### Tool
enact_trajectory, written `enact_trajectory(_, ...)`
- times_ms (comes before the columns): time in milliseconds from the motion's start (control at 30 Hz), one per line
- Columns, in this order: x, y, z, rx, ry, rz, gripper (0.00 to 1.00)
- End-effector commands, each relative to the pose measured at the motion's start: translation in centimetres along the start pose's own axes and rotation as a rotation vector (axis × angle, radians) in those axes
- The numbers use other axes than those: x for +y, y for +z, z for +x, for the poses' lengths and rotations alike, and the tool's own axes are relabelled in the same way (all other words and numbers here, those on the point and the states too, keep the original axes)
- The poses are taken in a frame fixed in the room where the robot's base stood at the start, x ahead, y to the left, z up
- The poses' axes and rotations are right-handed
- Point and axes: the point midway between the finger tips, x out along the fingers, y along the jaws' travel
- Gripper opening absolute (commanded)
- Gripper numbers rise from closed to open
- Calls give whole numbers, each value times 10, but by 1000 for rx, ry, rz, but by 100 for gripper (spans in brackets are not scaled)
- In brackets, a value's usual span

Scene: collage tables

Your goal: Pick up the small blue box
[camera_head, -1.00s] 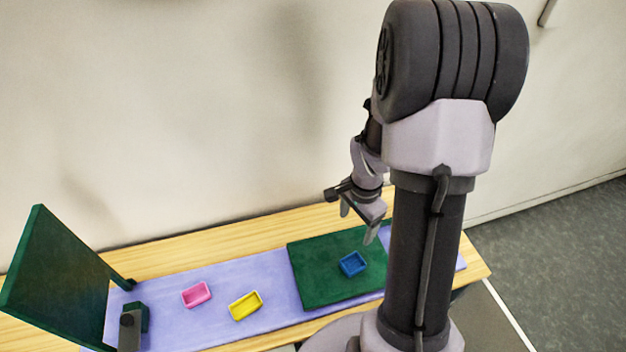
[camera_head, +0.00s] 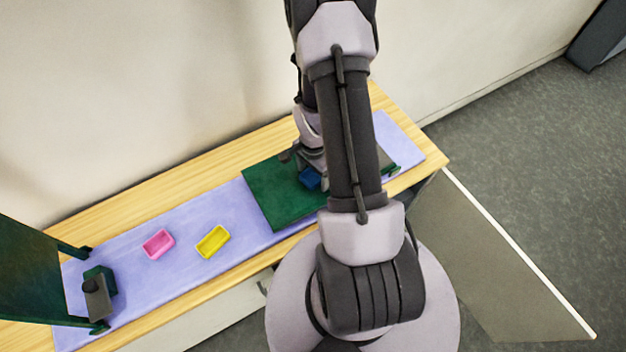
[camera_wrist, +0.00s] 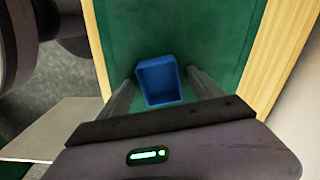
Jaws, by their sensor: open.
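The small blue box (camera_head: 309,178) sits on the dark green mat, partly hidden by my arm in the head view. In the wrist view the blue box (camera_wrist: 159,82) is an open-topped tray lying between my two fingers. In the head view my gripper (camera_head: 312,180) is low over the green mat, mostly hidden by the arm. I cannot tell the exact height of the fingertips above the mat.
A pink box (camera_head: 158,244) and a yellow box (camera_head: 212,242) lie on the lavender runner (camera_head: 130,292) left of the green mat (camera_head: 262,200). A dark green upright panel (camera_head: 35,270) stands at the left end. The wooden table edge (camera_wrist: 272,55) runs close by the gripper.

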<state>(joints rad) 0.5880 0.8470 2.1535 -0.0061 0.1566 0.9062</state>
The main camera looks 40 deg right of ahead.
Motion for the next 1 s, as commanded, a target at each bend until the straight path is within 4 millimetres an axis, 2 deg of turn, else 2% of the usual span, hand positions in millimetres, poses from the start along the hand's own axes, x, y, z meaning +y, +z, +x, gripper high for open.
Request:
enact_trajectory(167, 0, 0, -1, 1, -1, 0, 74)
enact_trajectory(400, 0, 0, -1, 1, -1, 0, 26)
enact_trajectory(500, 0, 0, -1, 1, -1, 0, 12)
enact_trajectory(833, -1, 0, -5, 1, -1, 0, 12)
enact_trajectory(1000, -1, -1, -25, 1, -3, 1, 12)
